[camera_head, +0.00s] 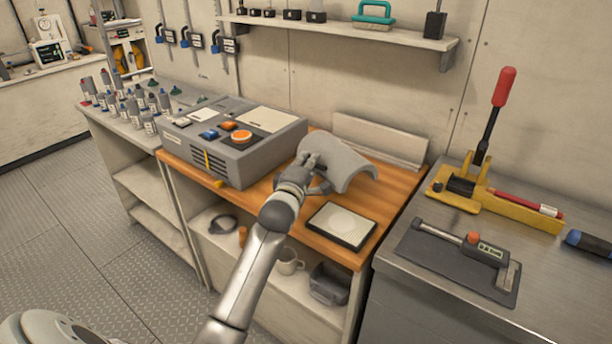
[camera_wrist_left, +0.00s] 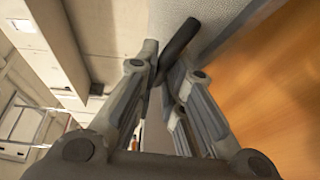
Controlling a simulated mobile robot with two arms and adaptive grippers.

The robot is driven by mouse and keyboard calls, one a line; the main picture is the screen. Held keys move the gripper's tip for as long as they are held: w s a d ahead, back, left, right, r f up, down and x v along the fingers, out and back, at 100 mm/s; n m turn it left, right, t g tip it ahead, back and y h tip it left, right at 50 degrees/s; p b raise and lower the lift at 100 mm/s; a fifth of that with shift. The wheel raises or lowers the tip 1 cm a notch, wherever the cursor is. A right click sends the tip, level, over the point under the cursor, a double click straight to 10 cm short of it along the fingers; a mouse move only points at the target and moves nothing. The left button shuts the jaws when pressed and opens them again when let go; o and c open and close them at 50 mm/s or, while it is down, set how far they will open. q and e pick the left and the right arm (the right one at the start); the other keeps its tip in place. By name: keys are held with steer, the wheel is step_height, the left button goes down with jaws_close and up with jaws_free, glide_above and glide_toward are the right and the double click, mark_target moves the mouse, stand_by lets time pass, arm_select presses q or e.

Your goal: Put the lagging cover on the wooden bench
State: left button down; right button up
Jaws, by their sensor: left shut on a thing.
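The lagging cover (camera_head: 340,163) is a light grey, curved half-shell over the back middle of the wooden bench (camera_head: 393,206), arched side up. I cannot tell whether it rests on the wood or hangs just above it. My left gripper (camera_head: 310,173) is shut on the cover's left end. In the left wrist view, the left gripper's fingertips (camera_wrist_left: 165,62) close around a dark edge, beside a pale grey textured surface (camera_wrist_left: 207,22) that looks like the cover. The wood (camera_wrist_left: 275,85) shows at right there. My right gripper is not in view.
A grey box with an orange button (camera_head: 242,137) fills the bench's left part. A dark-framed pale pad (camera_head: 342,224) lies at the front right. A pale board (camera_head: 380,140) stands along the back. The metal counter (camera_head: 400,262) at right holds a yellow tool (camera_head: 460,190).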

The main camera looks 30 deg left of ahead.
arm_select(q)
steer(key=shift+w+a+f, duration=0.6)
steer(key=shift+f, duration=0.15)
step_height(320, 180, down, 3)
steer(key=shift+a+f, duration=0.1)
steer(key=shift+f, duration=0.1)
steer(key=c, duration=1.6)
jaws_free()
steer(key=shift+f, duration=0.1)
steer(key=shift+o, duration=0.4)
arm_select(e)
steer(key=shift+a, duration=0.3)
arm_select(q)
steer(key=shift+s+d, duration=0.2)
steer(key=shift+s, duration=0.35)
steer(key=v, duration=0.9)
steer(key=shift+s+d, duration=0.15)
steer(key=shift+s, duration=0.25)
steer(key=shift+s+d, duration=0.1)
steer(key=shift+s, duration=0.4)
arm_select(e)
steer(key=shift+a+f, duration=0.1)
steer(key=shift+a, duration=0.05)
